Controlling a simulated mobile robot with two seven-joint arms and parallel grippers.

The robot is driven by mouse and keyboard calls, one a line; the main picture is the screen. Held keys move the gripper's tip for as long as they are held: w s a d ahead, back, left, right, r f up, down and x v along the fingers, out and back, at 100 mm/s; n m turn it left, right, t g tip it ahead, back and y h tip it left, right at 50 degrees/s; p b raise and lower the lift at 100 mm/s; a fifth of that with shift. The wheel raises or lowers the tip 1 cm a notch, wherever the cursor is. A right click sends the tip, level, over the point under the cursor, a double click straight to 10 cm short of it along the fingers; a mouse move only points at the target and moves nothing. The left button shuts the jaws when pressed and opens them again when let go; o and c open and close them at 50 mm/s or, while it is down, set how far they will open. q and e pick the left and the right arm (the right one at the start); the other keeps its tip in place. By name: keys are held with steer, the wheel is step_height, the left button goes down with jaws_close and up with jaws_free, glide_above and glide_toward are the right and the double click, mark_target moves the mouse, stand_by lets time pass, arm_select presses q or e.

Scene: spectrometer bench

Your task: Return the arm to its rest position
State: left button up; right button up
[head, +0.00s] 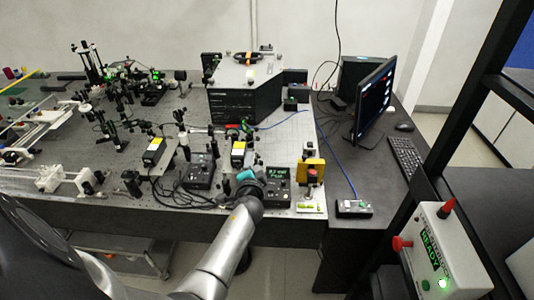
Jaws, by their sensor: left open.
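My left arm (222,250) reaches up from the bottom of the head view, over the front edge of the optical bench (100,222). Its left gripper (247,176) is at the end of the silver arm, in front of the small black meter with the green display (279,176). The gripper looks small and partly hidden by the wrist; it is open, with nothing visible held in it. I cannot tell whether it touches anything. My right gripper is not in view.
Black control boxes (200,170) and cables crowd the bench's front edge. A yellow-topped mount (313,170) stands to the right. A large black housing (245,95) is behind. A monitor (374,98) and keyboard (406,158) are right. A box with red knobs (440,250) is near front right.

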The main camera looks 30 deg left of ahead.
arm_select(q)
steer(key=s+d+f+g+h+b, duration=0.2)
steer(key=s+d+f+b, duration=0.3)
steer(key=f, duration=0.7)
steer(key=s+d+f+g+h+b, duration=0.25)
steer(key=s+f, duration=0.35)
steer(key=f, duration=0.6)
steer(key=s+d+f+g+h+b, duration=0.1)
steer(key=s+d+f+b, duration=0.4)
steer(key=f, duration=0.7)
steer(key=s+d+f+n+g+h+b, duration=0.1)
steer(key=s+d+f+g+b, duration=0.1)
steer(key=s+f, duration=0.5)
steer(key=s+d+f+n+g+b, duration=0.1)
steer(key=s+f+b, duration=0.4)
steer(key=s, duration=0.9)
steer(key=s+d+f+n+g+h+b, duration=0.1)
steer(key=s+d+f+g+b, duration=0.2)
steer(key=s+f, duration=0.7)
steer(key=shift+s+d+f+n+h, duration=0.25)
steer(key=shift+s+d+n+h, duration=0.1)
steer(key=shift+n, duration=0.05)
